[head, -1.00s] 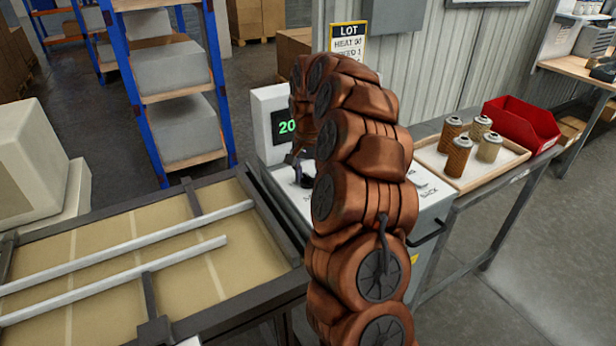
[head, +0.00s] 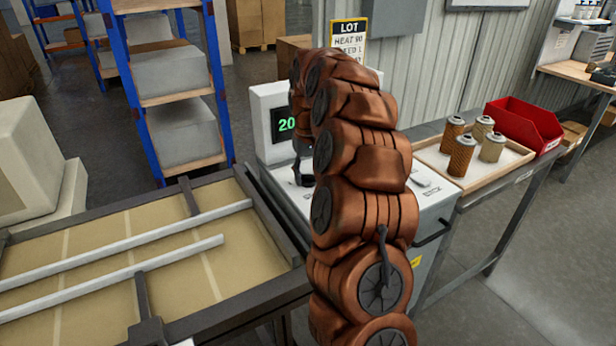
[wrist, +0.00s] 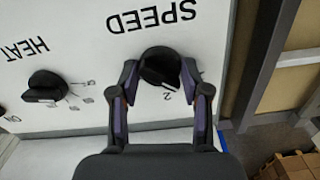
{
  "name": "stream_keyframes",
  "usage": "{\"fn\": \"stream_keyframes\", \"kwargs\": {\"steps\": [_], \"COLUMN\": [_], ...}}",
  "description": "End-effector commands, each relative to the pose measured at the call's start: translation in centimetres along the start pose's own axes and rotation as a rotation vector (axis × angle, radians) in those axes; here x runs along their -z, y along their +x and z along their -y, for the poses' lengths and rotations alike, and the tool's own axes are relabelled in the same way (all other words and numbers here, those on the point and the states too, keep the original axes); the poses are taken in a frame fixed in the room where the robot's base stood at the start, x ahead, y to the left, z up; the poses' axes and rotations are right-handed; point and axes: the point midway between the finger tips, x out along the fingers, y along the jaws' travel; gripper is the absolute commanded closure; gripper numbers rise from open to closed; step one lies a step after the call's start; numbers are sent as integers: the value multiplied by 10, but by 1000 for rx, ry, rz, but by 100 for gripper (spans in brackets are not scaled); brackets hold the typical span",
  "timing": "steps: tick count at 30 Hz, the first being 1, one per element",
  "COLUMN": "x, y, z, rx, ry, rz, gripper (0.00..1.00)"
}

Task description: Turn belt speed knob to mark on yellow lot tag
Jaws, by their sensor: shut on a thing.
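The belt speed knob (wrist: 160,66) is a round black knob on a white panel below the word SPEED, which appears upside down in the wrist view. My gripper (wrist: 160,72) is shut on it, one finger on each side. The lot tag (head: 348,34), with a yellow LOT header, stands behind the machine in the head view. Its HEAT line reads about 90; the speed line is partly hidden by my arm. In the head view my gripper is mostly behind my arm.
A black heat knob (wrist: 46,86) with marks sits left of the speed knob. A green-lit display (head: 285,124) reads 20, its right side covered by my arm. A conveyor (head: 110,262) lies at left. A tray (head: 500,168) with several cartridges and a red bin (head: 524,124) stand at right.

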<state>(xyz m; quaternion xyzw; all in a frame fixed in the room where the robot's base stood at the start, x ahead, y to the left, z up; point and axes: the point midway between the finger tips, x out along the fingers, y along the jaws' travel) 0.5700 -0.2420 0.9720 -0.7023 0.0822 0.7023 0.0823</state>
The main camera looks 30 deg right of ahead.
Motion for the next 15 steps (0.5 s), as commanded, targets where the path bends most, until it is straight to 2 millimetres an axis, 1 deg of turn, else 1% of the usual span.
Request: {"fn": "stream_keyframes", "kwargs": {"steps": [6, 15], "x": [0, 0], "y": [0, 0], "z": [0, 0], "rx": [1, 1], "ry": [-129, -217], "rz": [0, 1], "gripper": [88, 88]}}
